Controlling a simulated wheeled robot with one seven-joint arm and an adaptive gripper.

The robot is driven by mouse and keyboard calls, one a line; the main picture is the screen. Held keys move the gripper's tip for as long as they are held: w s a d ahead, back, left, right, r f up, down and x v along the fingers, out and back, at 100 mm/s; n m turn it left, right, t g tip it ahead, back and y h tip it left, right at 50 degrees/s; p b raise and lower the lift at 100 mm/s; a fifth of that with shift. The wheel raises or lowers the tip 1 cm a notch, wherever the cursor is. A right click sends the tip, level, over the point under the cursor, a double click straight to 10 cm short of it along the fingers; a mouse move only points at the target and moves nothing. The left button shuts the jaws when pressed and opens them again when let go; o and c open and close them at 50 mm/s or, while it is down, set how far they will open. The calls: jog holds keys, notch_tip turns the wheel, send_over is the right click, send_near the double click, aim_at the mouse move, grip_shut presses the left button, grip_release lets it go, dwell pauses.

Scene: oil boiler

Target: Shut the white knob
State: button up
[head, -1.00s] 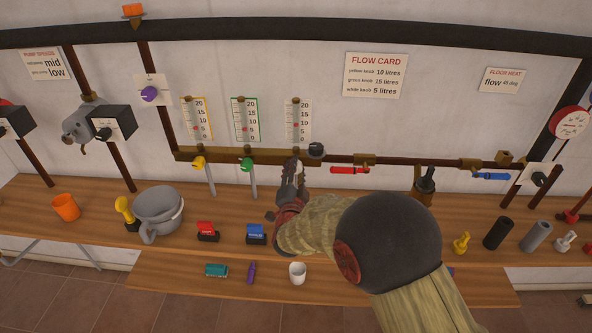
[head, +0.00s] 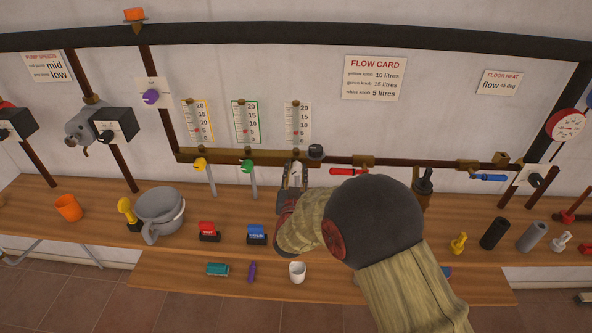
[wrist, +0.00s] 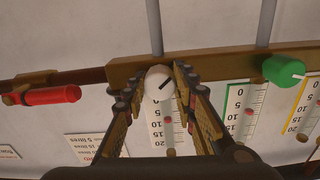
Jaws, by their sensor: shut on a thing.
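The white knob (wrist: 158,86) is on the brass bar (wrist: 220,62) below the rightmost gauge. In the wrist view, which is upside down, it shows a dark line slanting across its face. My gripper (wrist: 157,79) is shut on it, with one finger on each side. In the head view my gripper (head: 293,172) reaches the bar below the white-framed gauge (head: 298,122), and the fingers largely hide the knob. That gauge also shows in the wrist view (wrist: 171,135), partly behind a finger, with a red marker low on its scale.
The green knob (head: 247,166) and yellow knob (head: 199,164) are left of my gripper. The flow card (head: 374,78) reads 5 litres for the white knob. The bench holds a blue block (head: 256,234) and white cup (head: 297,271).

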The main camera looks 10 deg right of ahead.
jog(key=shift+f+n, duration=0.15)
jog(key=shift+n, duration=0.35)
jog(key=o, duration=1.2)
jog(key=shift+c, duration=0.2)
jog(key=v, duration=1.2)
